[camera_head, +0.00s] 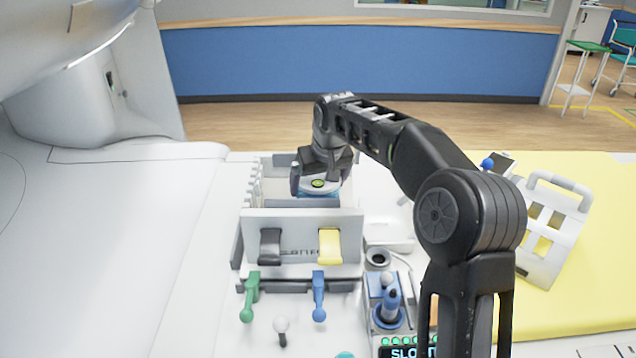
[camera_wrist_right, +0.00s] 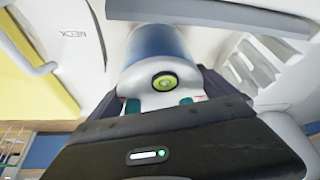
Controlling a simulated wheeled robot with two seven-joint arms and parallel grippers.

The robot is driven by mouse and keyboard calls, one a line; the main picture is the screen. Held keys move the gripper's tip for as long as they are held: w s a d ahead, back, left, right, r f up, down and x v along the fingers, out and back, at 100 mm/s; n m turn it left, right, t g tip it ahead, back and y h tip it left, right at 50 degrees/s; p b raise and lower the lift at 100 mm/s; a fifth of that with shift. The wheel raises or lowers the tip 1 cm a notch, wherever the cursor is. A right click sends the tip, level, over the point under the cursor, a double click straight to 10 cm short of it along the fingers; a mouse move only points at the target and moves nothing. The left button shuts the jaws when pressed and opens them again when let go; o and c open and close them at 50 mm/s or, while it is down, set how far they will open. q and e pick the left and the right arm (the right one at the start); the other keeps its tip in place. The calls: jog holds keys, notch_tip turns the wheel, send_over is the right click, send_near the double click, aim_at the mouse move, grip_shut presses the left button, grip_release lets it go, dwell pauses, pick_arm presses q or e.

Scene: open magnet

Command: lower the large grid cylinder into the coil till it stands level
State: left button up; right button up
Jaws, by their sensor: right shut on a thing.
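The large grid cylinder (camera_head: 320,193) has a white top with a round green level bubble and a blue body. It also shows in the right wrist view (camera_wrist_right: 155,45), where its body runs away from the jaws. My right gripper (camera_head: 320,182) is shut on its top end. The cylinder is over or partly inside the open grey coil housing (camera_head: 290,222), whose front panel hides its lower end. I cannot tell whether its base touches the bottom. The bubble looks near the middle of its ring, but it is small. My left gripper is not in view.
The coil's front carries a black latch (camera_head: 270,246) and a yellow latch (camera_head: 330,246). A blue holder (camera_head: 388,305) stands to the right. A white slotted frame (camera_head: 553,230) lies on the yellow mat (camera_head: 590,275).

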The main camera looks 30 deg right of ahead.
aim_at(319, 180)
jog(key=shift+f+b, duration=0.35)
dwell(0.7)
jog(key=o, duration=1.7)
jog(key=shift+s+f, duration=0.1)
jog(key=shift+f, duration=0.1)
jog(key=v, duration=0.8)
jog(key=shift+r+b, duration=0.15)
jog(key=shift+b, duration=0.25)
